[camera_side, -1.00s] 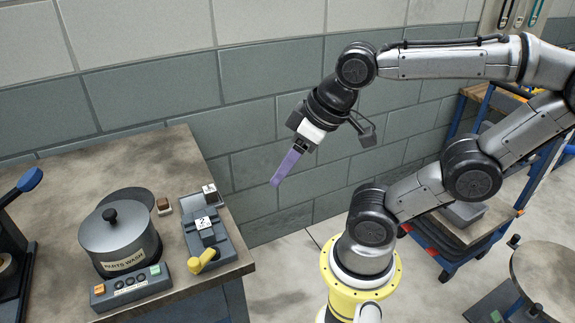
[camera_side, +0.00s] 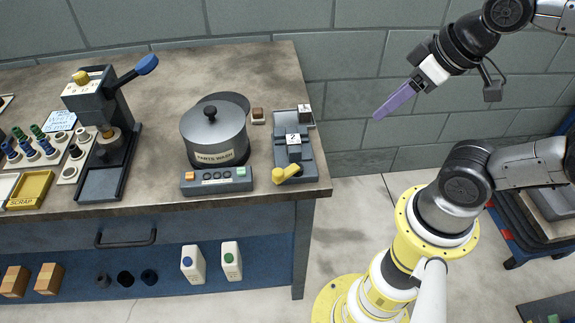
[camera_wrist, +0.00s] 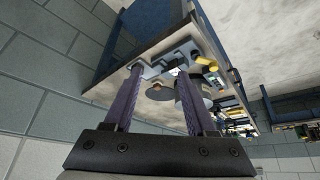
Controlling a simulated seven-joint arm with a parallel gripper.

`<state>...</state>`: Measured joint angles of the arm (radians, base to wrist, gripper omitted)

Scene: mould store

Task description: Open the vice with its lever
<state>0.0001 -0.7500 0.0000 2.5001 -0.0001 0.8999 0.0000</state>
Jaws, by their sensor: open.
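The vice (camera_side: 293,150) is a dark grey block-like fixture on the right end of the bench. Its yellow lever (camera_side: 287,173) is at the front end, towards the bench's front edge. A pale block marked 2 (camera_side: 292,139) sits on the vice, and another block marked 1 (camera_side: 305,108) is at its back end. My gripper (camera_side: 376,117), with long purple fingers, is in the air to the right of the vice, clear of it and the bench. In the wrist view, the open, empty fingers (camera_wrist: 160,76) frame the bench end, with the yellow lever (camera_wrist: 206,61) small beyond them.
A grey parts-wash pot (camera_side: 213,138) stands left of the vice, with a button box (camera_side: 216,179) before it. A small brown block (camera_side: 258,115) sits behind. A press with a blue-knobbed handle (camera_side: 146,66) stands farther left. A block wall (camera_side: 350,95) is behind.

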